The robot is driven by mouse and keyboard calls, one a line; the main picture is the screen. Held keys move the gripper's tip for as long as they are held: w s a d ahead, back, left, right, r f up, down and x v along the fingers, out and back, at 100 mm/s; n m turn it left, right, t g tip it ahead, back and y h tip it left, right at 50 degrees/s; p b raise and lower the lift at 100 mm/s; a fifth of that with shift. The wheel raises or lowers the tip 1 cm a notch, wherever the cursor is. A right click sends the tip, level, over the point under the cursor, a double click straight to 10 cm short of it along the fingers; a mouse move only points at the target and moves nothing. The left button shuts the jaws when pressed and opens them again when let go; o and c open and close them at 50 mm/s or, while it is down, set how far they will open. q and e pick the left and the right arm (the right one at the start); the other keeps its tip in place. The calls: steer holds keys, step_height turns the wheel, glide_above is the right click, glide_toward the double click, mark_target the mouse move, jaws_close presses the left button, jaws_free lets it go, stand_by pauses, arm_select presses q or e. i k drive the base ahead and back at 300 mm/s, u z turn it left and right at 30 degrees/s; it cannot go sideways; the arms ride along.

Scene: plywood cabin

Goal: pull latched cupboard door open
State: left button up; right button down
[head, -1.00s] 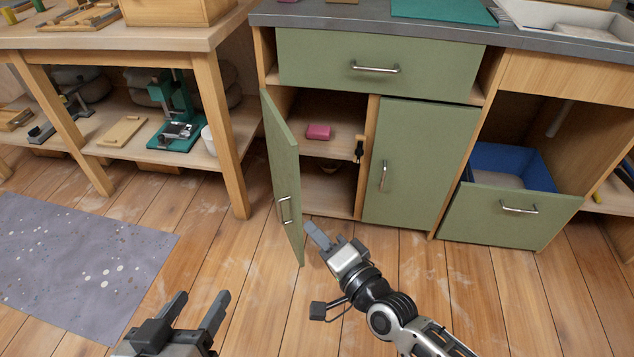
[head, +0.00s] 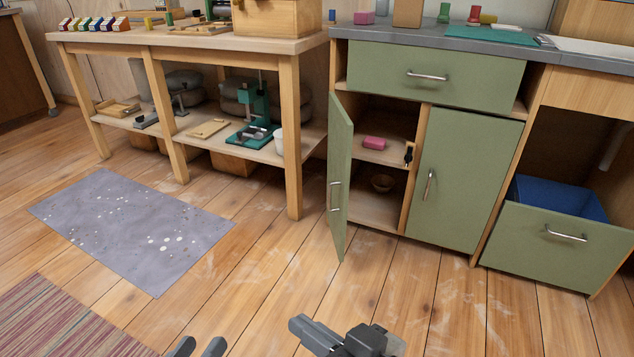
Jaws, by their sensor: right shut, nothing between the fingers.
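The left cupboard door (head: 340,180) is green with a metal bar handle (head: 334,205) and stands swung wide open toward me. A dark latch piece (head: 408,154) shows on the centre post. The right cupboard door (head: 464,178) is closed. My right gripper (head: 300,324) is shut and empty, low in the head view, apart from the door. My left gripper (head: 196,348) is at the bottom edge with its two fingers apart and nothing visible between them.
A green drawer (head: 434,76) above the doors is closed. A wooden workbench (head: 190,47) stands at left. A grey speckled mat (head: 130,228) lies on the floor; floor before the cupboard is clear.

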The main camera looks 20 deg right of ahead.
mark_target(339, 125)
steer(key=u, duration=0.4)
steer(key=k, duration=0.4)
steer(key=z, duration=1.15)
steer(key=i, duration=0.8)
steer(key=u, duration=0.35)
steer(key=i, duration=1.05)
steer(key=u, duration=0.2)
